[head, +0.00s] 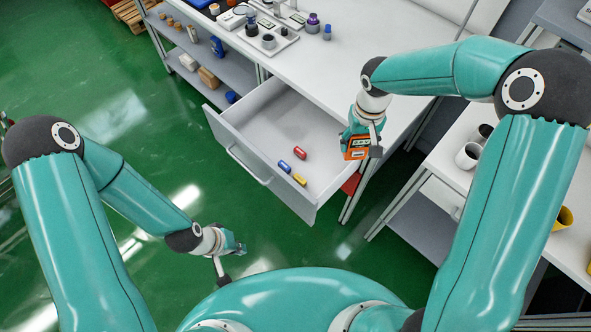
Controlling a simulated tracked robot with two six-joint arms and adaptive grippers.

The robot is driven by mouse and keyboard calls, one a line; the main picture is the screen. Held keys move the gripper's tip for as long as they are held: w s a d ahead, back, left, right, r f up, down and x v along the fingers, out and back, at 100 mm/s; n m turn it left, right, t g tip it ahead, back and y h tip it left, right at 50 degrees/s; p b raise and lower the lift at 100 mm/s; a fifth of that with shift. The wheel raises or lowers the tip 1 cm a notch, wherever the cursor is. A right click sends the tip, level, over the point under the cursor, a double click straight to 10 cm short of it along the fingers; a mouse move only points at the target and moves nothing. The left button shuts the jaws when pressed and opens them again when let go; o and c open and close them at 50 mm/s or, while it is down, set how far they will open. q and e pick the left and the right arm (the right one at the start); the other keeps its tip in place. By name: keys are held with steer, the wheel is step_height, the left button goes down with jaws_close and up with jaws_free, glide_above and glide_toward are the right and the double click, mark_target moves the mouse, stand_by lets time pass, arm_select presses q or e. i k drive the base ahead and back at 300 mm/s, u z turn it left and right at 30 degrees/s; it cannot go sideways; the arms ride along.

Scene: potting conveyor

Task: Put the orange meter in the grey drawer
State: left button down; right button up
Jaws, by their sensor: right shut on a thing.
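The grey drawer (222,126) is pulled open from under the white workbench. The orange meter (355,142) has a small display and dark parts around it. My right gripper (366,147) is shut on the orange meter and holds it at the drawer's right side, near the bench edge. Its height above the drawer wall is hard to tell. My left gripper (233,264) is in front of the drawer, over the green floor. Its fingers are apart and nothing shows between them.
Inside the drawer lie a red cylinder (299,153), a blue cylinder (284,166) and a yellow cylinder (299,179); the rest of its floor is clear. Instruments and bottles stand on the workbench (370,40). A second table (485,188) with cups is at right.

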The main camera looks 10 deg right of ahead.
mark_target(268, 145)
steer(key=k, duration=0.6)
steer(key=u, duration=0.5)
steer(key=i, duration=0.8)
steer(key=u, duration=0.5)
steer(key=i, duration=0.65)
steer(key=z, duration=0.45)
